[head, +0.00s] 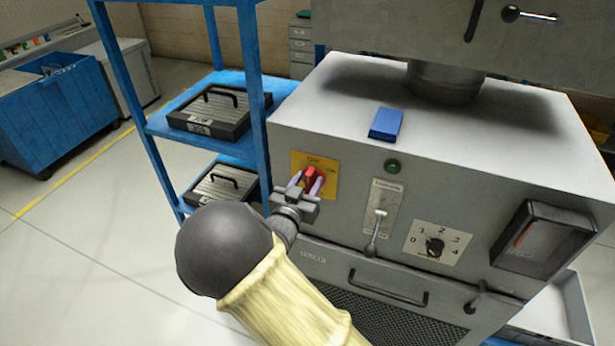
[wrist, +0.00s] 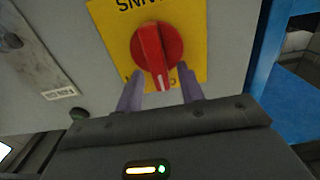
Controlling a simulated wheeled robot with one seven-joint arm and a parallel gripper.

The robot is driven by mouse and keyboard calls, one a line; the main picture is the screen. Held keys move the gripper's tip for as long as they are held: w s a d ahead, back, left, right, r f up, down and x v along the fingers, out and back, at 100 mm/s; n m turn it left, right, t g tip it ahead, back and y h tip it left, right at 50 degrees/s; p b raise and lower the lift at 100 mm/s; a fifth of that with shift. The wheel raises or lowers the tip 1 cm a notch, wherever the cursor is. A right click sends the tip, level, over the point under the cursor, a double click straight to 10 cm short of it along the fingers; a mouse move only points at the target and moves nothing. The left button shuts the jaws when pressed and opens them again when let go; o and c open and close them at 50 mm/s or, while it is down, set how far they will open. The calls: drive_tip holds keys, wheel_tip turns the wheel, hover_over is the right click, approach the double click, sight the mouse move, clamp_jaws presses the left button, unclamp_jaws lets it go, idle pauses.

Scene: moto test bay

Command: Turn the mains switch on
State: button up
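The mains switch is a red rotary knob (head: 312,176) on a yellow plate (head: 329,164), on the left of the grey machine's front panel. In the wrist view the knob (wrist: 157,50) shows large and upside down, its white line pointing down the picture towards my gripper, with part of the MAINS lettering on the plate (wrist: 105,25). My gripper (head: 306,182) is in front of the switch. Its two purple fingers are apart, one at each side of the knob's near end, in the wrist view (wrist: 161,90). I cannot tell whether they touch it.
Right of the switch are a green lamp (head: 392,166), a lever (head: 376,228), a numbered dial (head: 435,246) and a gauge (head: 543,240). A blue block (head: 386,124) lies on the machine's top. A blue shelf (head: 258,95) with black cases stands close on the left.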

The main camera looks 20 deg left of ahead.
drive_tip(key=shift+w, duration=0.3)
clamp_jaws()
